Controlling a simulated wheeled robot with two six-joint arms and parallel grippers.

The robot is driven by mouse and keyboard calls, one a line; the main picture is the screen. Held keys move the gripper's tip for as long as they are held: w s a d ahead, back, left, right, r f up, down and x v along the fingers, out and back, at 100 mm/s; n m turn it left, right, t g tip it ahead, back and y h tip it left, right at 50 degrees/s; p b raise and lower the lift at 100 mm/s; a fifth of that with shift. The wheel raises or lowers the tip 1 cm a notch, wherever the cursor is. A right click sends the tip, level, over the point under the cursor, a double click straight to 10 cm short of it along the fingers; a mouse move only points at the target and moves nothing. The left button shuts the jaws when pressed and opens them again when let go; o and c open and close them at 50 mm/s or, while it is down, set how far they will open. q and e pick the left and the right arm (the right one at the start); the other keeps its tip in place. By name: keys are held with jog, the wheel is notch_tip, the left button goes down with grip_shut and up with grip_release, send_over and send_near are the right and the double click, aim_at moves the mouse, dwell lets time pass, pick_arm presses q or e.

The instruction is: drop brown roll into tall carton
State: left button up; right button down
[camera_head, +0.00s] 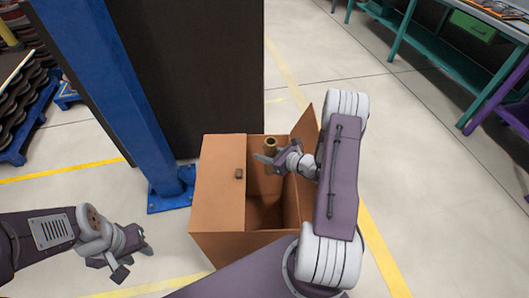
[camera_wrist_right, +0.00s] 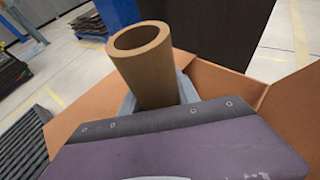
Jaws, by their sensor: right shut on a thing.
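The brown roll (camera_head: 270,147) is a hollow tube, held upright over the open part of the tall carton (camera_head: 217,192). In the right wrist view the roll (camera_wrist_right: 147,68) stands up from my gripper with its open end toward the camera. My right gripper (camera_head: 275,160) is shut on the roll above the carton's opening. The roll's lower end is hidden. The carton has one flap lying across its left side and another standing up at the right. My left gripper (camera_head: 127,262) is to the left of the carton, empty, with its fingers apart.
A blue post (camera_head: 110,80) with a floor plate stands just left of the carton, and a dark panel (camera_head: 200,70) rises behind it. A teal workbench (camera_head: 440,50) is at the upper right. The floor right of the carton is clear.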

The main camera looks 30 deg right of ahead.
jog(key=c, duration=0.8)
grip_release()
jog(key=v, duration=0.9)
jog(key=shift+r+p, duration=0.1)
jog(key=shift+p, duration=0.3)
